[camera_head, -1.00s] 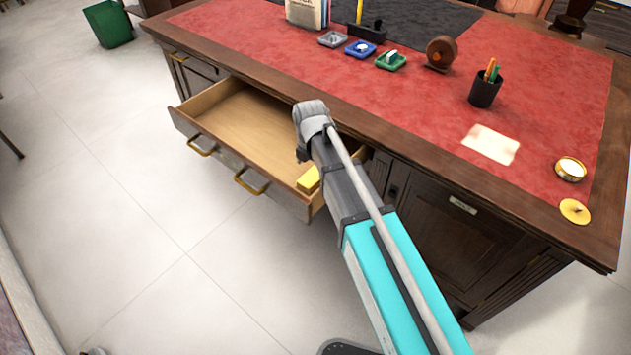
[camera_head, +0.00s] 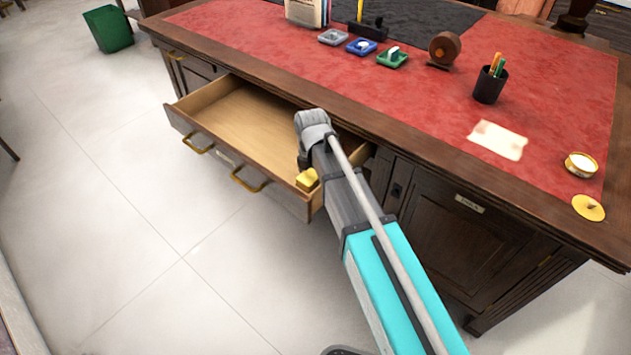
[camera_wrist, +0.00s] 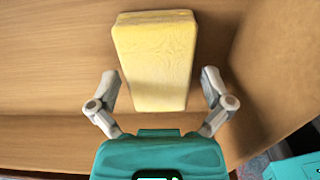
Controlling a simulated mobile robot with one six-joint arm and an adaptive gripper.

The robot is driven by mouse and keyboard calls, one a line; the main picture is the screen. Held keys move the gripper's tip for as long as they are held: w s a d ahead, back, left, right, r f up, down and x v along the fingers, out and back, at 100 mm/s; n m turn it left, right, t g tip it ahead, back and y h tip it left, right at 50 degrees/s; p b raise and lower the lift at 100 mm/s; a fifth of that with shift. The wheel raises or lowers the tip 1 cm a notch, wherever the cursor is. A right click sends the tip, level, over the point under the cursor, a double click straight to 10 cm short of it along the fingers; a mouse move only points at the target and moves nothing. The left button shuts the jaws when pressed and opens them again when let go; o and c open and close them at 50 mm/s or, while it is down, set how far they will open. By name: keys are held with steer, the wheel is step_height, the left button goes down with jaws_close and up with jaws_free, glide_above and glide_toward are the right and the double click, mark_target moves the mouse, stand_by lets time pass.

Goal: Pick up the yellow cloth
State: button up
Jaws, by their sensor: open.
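The yellow cloth (camera_wrist: 157,62) is a folded, block-like piece lying on the wooden floor of the open drawer (camera_head: 238,118). In the head view only a small part of the cloth (camera_head: 307,180) shows at the drawer's right front corner, beside my arm. In the wrist view my gripper (camera_wrist: 158,82) is open, one finger on each side of the cloth's near end, with gaps on both sides. The cloth's far end extends beyond the fingertips. My arm hides the gripper's fingers in the head view.
The drawer's side wall (camera_wrist: 270,75) rises close to the right of the gripper. The desk top (camera_head: 400,95) overhangs the drawer's back. On it stand a pen cup (camera_head: 489,87), small coloured trays (camera_head: 361,47) and a paper (camera_head: 497,140). The drawer's left part is empty.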

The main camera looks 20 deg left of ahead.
stand_by(0.5)
steer(key=c, duration=1.1)
steer(key=shift+r, duration=0.2)
step_height(320, 180, up, 2)
steer(key=shift+r+p, duration=0.1)
steer(key=shift+p, duration=1.15)
steer(key=s+d+r+p, duration=0.1)
steer(key=s+r+p, duration=0.2)
steer(key=s, duration=0.1)
steer(key=s+d+r+p, duration=0.1)
steer(key=s+r+p, duration=0.3)
steer(key=s, duration=0.1)
steer(key=s+d+r+p, duration=0.1)
steer(key=s+r+p, duration=0.2)
steer(key=s, duration=0.1)
steer(key=shift+s+d+r+p, duration=0.15)
steer(key=shift+s+r+p, duration=0.05)
steer(key=shift+s+p, duration=0.1)
steer(key=o, duration=0.6)
steer(key=shift+c, duration=0.2)
steer(key=c, duration=0.3)
